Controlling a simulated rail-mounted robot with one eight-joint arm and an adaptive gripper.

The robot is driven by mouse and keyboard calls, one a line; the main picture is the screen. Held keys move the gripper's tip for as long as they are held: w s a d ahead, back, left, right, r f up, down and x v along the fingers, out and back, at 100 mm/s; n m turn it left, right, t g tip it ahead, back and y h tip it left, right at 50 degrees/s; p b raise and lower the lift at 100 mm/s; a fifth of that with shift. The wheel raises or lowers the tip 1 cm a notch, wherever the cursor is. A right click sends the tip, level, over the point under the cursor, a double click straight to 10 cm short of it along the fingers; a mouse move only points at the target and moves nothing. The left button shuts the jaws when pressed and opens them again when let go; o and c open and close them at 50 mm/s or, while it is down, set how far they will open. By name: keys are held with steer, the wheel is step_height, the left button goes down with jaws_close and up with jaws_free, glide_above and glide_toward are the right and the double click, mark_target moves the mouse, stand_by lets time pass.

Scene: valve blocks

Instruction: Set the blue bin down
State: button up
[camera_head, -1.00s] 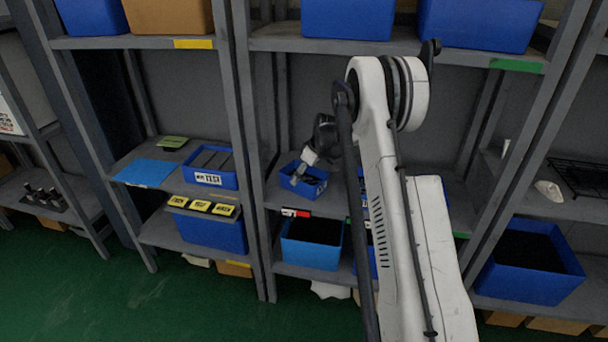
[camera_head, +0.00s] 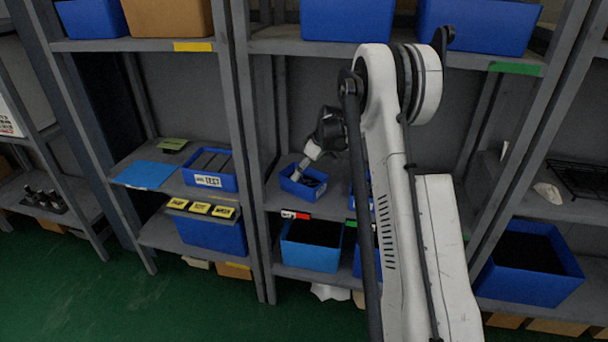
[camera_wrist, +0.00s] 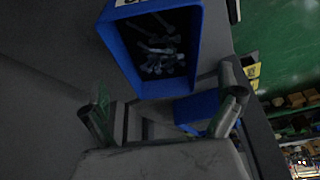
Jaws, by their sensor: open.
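A small blue bin (camera_head: 296,188) stands on the middle shelf of the centre rack. In the wrist view the blue bin (camera_wrist: 161,88) holds several small metal-looking parts, and a white label shows at its top edge. My gripper (camera_wrist: 163,103) is open, with one finger on each side of the picture and the bin's near wall between and beyond them. Nothing is clearly held. In the head view my gripper (camera_head: 301,170) is over the bin's back left part and hides some of it. I cannot tell whether a finger touches the bin.
The shelf (camera_head: 283,203) bears the bin; a red and white tag is on its front edge. Another blue bin (camera_head: 311,256) stands on the shelf below. A divided blue tray (camera_head: 210,181) and a blue sheet (camera_head: 145,174) lie on the left rack. A grey post separates the racks.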

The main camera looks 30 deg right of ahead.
steer(key=v, duration=0.8)
steer(key=s+a+r+m+t+h, duration=0.1)
steer(key=s+a+r+m, duration=0.1)
steer(key=s+a+r, duration=1.5)
steer(key=s+a+f+m, duration=0.1)
steer(key=s+a, duration=0.2)
steer(key=s, duration=0.5)
steer(key=s+a+f+m+t, duration=0.1)
steer(key=s+a, duration=0.3)
steer(key=s, duration=0.4)
steer(key=s+a+m+t+h, duration=0.1)
steer(key=s+a, duration=0.2)
steer(key=s, duration=0.6)
steer(key=shift+a+f, duration=0.35)
steer(key=shift+f, duration=0.05)
